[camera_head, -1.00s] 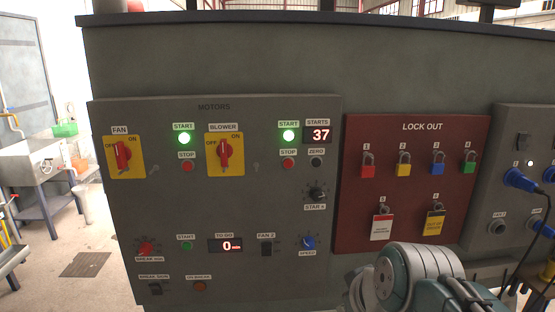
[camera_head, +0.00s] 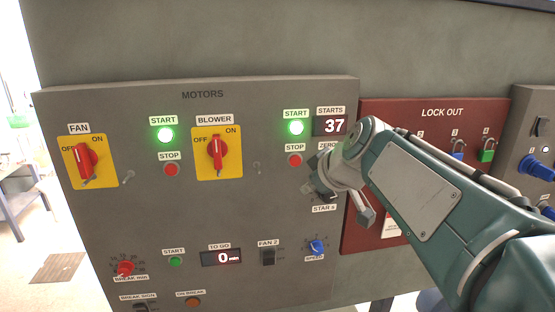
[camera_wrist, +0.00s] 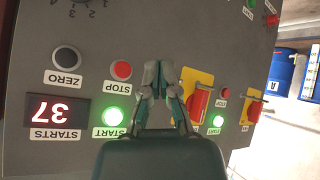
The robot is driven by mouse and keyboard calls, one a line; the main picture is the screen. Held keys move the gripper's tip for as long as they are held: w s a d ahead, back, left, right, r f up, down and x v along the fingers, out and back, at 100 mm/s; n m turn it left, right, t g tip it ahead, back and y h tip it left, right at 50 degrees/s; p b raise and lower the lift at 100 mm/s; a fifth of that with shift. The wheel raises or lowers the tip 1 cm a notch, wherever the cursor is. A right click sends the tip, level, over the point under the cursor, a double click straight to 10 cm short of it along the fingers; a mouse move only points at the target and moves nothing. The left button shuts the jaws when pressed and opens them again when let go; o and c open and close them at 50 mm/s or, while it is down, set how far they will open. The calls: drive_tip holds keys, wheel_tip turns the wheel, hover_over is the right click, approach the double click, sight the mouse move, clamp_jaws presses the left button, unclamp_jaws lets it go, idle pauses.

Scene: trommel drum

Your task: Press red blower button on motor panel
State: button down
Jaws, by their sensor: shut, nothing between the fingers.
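The motor panel (camera_head: 225,225) fills the middle of the head view. The yellow blower switch (camera_head: 218,153) has a red handle. A red STOP button (camera_head: 294,160) sits to its right, below a lit green START button (camera_head: 296,128). Another red STOP button (camera_head: 171,169) sits left of the switch. In the wrist view, turned upside down, the right-hand STOP button (camera_wrist: 121,70) is just left of my gripper (camera_wrist: 158,75). My gripper is shut and empty, its tips between that button and the blower switch (camera_wrist: 199,103). I cannot tell the gap to the panel.
The lock-out board (camera_head: 370,110) with padlocks is partly hidden behind my arm. The ZERO button (camera_wrist: 67,58) and the STARTS display (camera_wrist: 58,110) reading 37 are near the STOP button. A blue drum (camera_wrist: 282,70) stands far off.

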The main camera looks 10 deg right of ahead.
sight(295, 161)
drive_tip(key=w, duration=0.8)
drive_tip(key=shift+d, duration=0.2)
drive_tip(key=shift+w, duration=0.25)
drive_tip(key=shift+w+a, duration=0.1)
drive_tip(key=shift+a, duration=0.1)
drive_tip(key=shift+d, duration=0.1)
drive_tip(key=shift+w, duration=0.1)
idle(0.9)
drive_tip(key=shift+w, duration=0.25)
